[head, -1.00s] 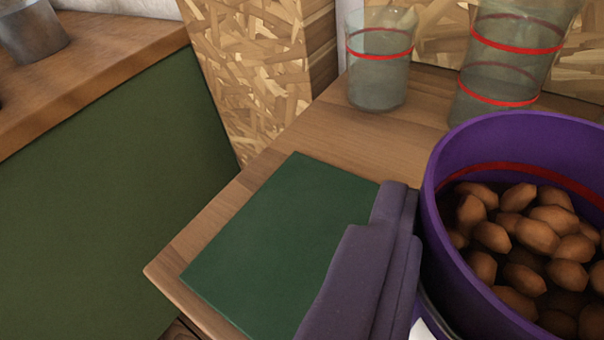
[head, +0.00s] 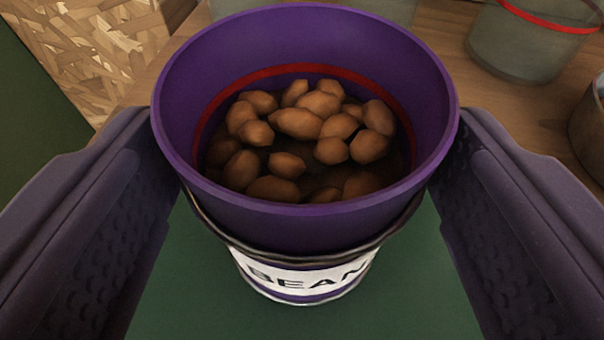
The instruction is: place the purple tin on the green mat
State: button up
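The purple tin (head: 310,210) stands upright in the middle of the head view. The green mat (head: 400,295) lies directly beneath and shows around the tin's base. I cannot tell whether the base touches the mat, and the tin hides much of it.
A dark round vessel (head: 588,130) is cut off at the right edge. Some bare wooden counter (head: 445,60) shows between them. A chipboard panel (head: 90,45) rises at the upper left.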

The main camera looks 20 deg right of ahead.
jog(key=shift+o, duration=0.8)
jog(key=shift+r, duration=0.1)
jog(key=shift+r, duration=0.2)
jog(key=p+v, duration=0.2)
jog(key=v, duration=1)
jog(key=shift+f, duration=0.1)
